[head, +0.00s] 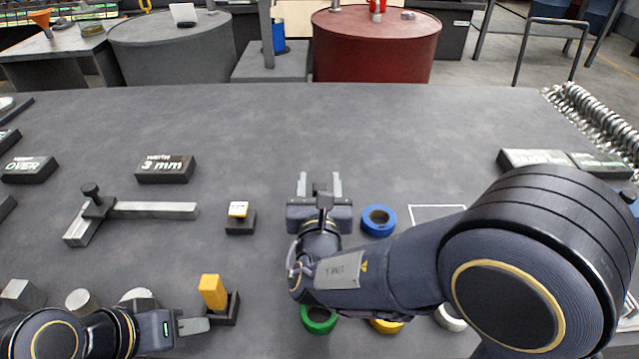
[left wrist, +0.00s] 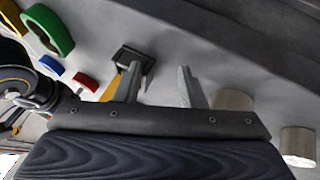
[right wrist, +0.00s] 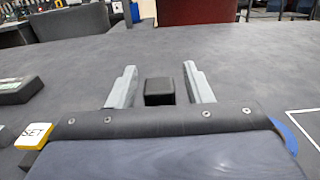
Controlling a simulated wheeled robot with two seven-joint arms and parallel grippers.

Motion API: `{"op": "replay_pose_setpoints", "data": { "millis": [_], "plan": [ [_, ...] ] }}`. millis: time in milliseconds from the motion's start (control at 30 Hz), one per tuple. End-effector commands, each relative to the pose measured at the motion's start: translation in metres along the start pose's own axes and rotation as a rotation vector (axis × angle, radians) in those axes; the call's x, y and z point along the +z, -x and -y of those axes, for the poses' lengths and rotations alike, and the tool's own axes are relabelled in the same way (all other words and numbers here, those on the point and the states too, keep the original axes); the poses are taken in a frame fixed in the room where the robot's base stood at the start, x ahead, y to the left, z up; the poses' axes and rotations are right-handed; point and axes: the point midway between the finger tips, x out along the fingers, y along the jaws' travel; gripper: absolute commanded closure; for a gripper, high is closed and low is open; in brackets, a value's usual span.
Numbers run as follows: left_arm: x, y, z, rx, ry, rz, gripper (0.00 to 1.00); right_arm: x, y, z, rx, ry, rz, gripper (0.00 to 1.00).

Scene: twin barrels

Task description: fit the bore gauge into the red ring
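I cannot clearly identify the bore gauge. A yellow block (head: 212,291) stands upright in a dark holder (head: 229,309), just beyond my left gripper (head: 192,326). My left gripper is open and empty, its fingers (left wrist: 158,88) spread apart. My right gripper (head: 320,186) is open, with a dark block (right wrist: 159,91) between its fingertips and gaps on both sides.
A blue ring (head: 379,221), green ring (head: 318,321) and yellow ring (head: 386,326) lie around my right arm. A small SET block (head: 239,216), a caliper-like tool (head: 130,211) and a "3 mm" sign (head: 166,169) lie left. The table's far middle is clear.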

Motion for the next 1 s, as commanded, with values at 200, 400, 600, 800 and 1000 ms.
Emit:
{"op": "replay_pose_setpoints", "data": {
  "millis": [200,400,600,800,1000],
  "plan": [
    [0.000,0.000,0.000,0.000,0.000,0.000,0.64,0.000,0.000,0.000,0.000,0.000,-0.001,0.51],
    [-0.001,0.001,-0.001,0.000,0.000,0.000,0.64,-0.001,0.011,-0.001,0.003,0.001,-0.003,0.51],
    [-0.002,0.004,-0.002,0.000,0.000,0.000,0.64,0.000,0.045,-0.001,0.005,0.001,-0.003,0.51],
    [-0.003,0.005,-0.003,0.000,0.000,0.000,0.64,0.000,0.072,-0.001,0.003,0.000,-0.002,0.51],
    [-0.003,0.006,-0.003,0.000,0.000,0.000,0.64,0.000,0.079,0.000,0.000,0.000,0.000,0.51]
  ]
}}
